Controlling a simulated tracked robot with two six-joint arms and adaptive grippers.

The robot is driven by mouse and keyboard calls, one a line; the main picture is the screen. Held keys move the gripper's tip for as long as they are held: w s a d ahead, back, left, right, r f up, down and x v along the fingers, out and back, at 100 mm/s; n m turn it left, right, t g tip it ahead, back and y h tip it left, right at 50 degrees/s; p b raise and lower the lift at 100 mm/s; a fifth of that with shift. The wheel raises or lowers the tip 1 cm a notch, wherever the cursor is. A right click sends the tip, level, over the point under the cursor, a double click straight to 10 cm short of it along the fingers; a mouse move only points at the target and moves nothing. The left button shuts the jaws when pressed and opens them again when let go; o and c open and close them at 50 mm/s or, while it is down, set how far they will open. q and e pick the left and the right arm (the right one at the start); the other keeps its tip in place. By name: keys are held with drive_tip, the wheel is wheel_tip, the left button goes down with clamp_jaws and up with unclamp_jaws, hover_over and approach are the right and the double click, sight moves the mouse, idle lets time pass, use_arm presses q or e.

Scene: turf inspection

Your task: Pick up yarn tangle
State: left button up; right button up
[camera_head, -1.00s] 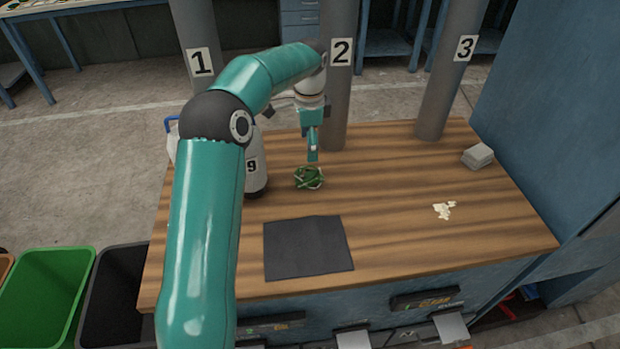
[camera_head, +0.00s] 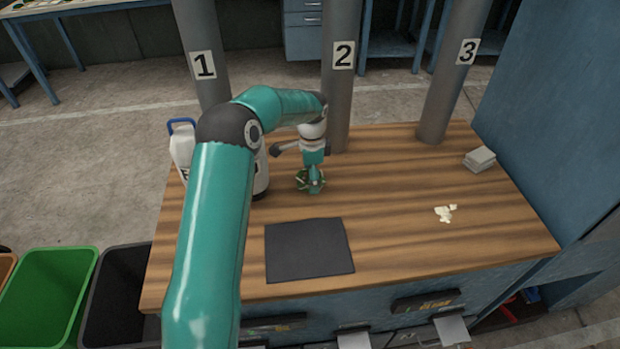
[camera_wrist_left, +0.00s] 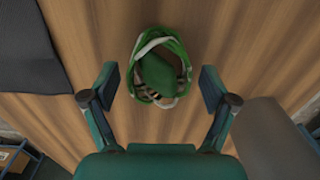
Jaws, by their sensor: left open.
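The yarn tangle (camera_head: 303,181) is a small loose bundle of green and white strands on the wooden table, in front of the post marked 2. My left gripper (camera_head: 313,186) is lowered over it from above and partly hides it in the head view. In the left wrist view the tangle (camera_wrist_left: 172,45) lies just ahead of and between the two spread fingers of my left gripper (camera_wrist_left: 158,85). A gap shows on each side, and the fingers do not appear to touch it. My right gripper is not in view.
A dark mat (camera_head: 309,250) lies in front of the tangle. A white jug (camera_head: 183,150) stands at the left, partly behind my arm. Pale scraps (camera_head: 445,213) and a grey stack (camera_head: 480,159) lie at the right. Posts rise along the back edge. The table's middle right is clear.

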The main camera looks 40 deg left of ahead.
use_arm(q)
drive_tip(key=c, duration=1.1)
drive_tip(key=shift+c, duration=0.2)
drive_tip(key=shift+r, duration=0.2)
